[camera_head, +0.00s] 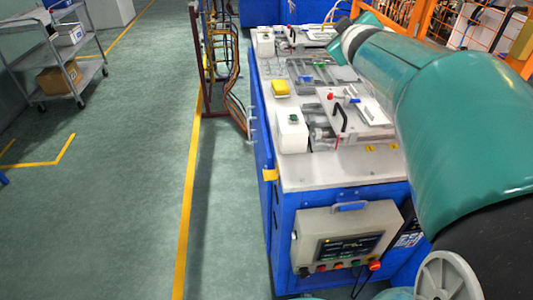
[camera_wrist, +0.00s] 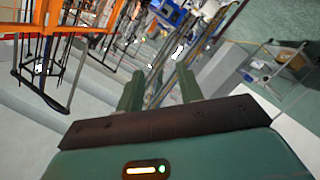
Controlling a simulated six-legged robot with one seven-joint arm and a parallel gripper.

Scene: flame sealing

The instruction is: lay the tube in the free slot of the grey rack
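My gripper (camera_wrist: 160,84) shows in the wrist view with its two green fingers apart and nothing visible between them. The wrist view looks across the room, tilted, with no clear tube or rack in it. In the head view my teal arm reaches over the right side of a white-topped blue bench (camera_head: 350,178), and the gripper itself cannot be made out. A grey slotted fixture (camera_head: 300,75) with small green parts lies on the bench; I cannot tell if it is the grey rack. I cannot pick out the tube; it may be hidden or too small.
A shelf cart (camera_head: 75,75) stands far left.

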